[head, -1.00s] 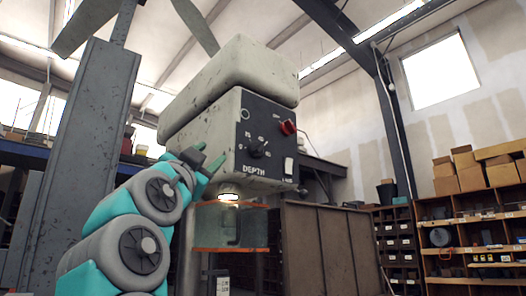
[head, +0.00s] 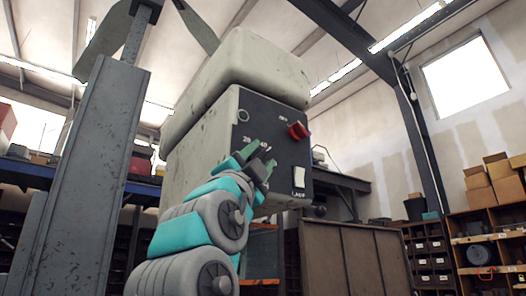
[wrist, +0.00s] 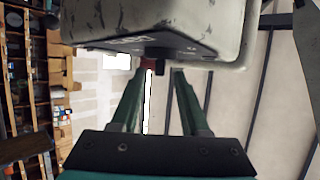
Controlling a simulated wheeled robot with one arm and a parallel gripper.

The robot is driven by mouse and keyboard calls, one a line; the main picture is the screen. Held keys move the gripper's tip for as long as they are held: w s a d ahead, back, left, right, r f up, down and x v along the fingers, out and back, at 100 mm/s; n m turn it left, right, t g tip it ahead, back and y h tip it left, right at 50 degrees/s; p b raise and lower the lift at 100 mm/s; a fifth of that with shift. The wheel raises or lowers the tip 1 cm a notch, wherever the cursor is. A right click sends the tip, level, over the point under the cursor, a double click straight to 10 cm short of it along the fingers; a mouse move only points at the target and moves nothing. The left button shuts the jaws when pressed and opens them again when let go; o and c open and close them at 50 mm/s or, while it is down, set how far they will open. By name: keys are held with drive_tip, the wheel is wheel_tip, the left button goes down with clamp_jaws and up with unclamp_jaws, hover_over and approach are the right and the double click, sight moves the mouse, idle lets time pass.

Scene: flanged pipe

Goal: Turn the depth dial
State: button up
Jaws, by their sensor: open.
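The depth dial is a black knob on the dark front panel (head: 275,120) of the grey-white machine head (head: 195,150). In the head view my gripper (head: 260,157) is in front of the dial and hides it, along with most of the DEPTH label. In the wrist view a dark knob (wrist: 160,67), which looks like the dial, projects from the panel between the tips of my green fingers (wrist: 162,74). The fingers are open, with a gap around the knob. I cannot tell whether either finger touches it.
A red switch (head: 299,130) sits on the panel above and right of my gripper. A white lamp switch (head: 299,173) is at lower right. A grey column (head: 85,170) stands left. A brown cabinet (head: 350,260) and shelves (head: 490,250) are to the right.

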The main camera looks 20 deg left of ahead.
drive_tip(key=shift+x, duration=0.85)
drive_tip(key=shift+w+f, duration=0.1)
clamp_jaws()
